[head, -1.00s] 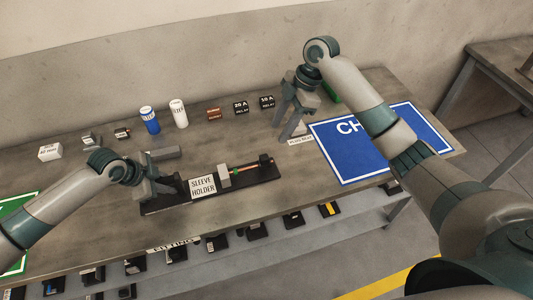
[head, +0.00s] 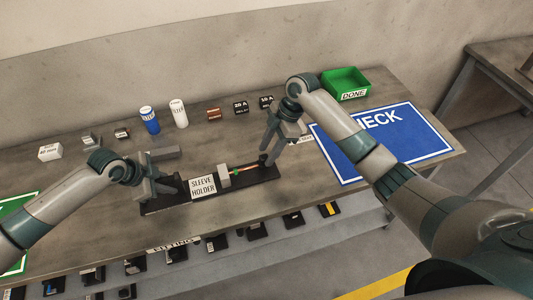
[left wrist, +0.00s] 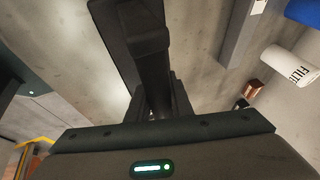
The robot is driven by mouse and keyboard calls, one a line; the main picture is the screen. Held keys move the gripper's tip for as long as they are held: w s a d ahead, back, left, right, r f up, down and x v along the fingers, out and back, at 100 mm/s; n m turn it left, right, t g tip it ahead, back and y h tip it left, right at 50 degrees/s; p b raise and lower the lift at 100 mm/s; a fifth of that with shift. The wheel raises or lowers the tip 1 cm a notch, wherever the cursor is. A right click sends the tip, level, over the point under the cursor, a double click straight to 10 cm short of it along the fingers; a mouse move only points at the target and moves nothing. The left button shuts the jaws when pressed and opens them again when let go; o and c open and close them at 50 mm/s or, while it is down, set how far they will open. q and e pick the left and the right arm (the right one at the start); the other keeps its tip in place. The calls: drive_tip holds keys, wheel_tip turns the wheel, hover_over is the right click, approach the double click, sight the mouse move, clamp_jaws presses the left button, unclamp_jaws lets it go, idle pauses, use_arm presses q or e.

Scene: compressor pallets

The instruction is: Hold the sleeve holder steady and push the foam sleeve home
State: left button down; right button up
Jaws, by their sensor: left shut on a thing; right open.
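The sleeve holder (head: 203,198) is a long dark base on the table with a white label. A grey block (head: 224,177) stands on it, and a copper rod (head: 247,169) with a green band runs right from the block. My left gripper (head: 157,189) is shut on the holder's left end; a dark bar of it shows in the left wrist view (left wrist: 150,60). My right gripper (head: 273,156) is open, pointing down at the rod's right end. Its fingers cover that end, so I cannot make out the foam sleeve or tell whether they touch it.
A green DONE bin (head: 345,86) stands at the back right, near a blue CHECK mat (head: 385,140). White and blue cylinders (head: 179,113) and several small boxes line the back of the table. A lower shelf with several dark parts runs along the front.

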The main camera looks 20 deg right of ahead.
drive_tip(key=shift+x, duration=0.85)
clamp_jaws()
drive_tip(key=a, duration=0.7)
drive_tip(key=shift+s+a, duration=0.15)
drive_tip(key=shift+a, duration=0.15)
unclamp_jaws()
drive_tip(key=shift+a, duration=0.1)
